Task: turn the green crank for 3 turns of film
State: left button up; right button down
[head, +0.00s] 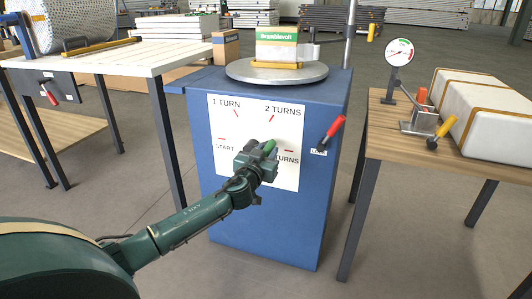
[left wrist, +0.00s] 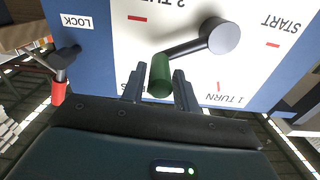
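The green crank handle (head: 270,147) is at the lower right of the white dial on the blue cabinet's front, near the partly hidden "TURNS" mark. My left gripper (head: 265,160) is at the handle. In the head view my gripper hides the hub and part of the dial. My right gripper is not in view.
A red-handled lock lever (head: 332,132) sticks out right of the dial; its red end (left wrist: 58,92) shows in the left wrist view. A turntable (head: 277,74) with a package tops the cabinet (head: 265,230). Tables (head: 130,45) (head: 385,140) stand left and right. The floor in front is clear.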

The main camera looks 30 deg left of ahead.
pick_arm(q)
grip_shut()
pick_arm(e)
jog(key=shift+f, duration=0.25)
pick_arm(q)
jog(key=shift+d+f, duration=0.1)
jog(key=shift+f, duration=0.05)
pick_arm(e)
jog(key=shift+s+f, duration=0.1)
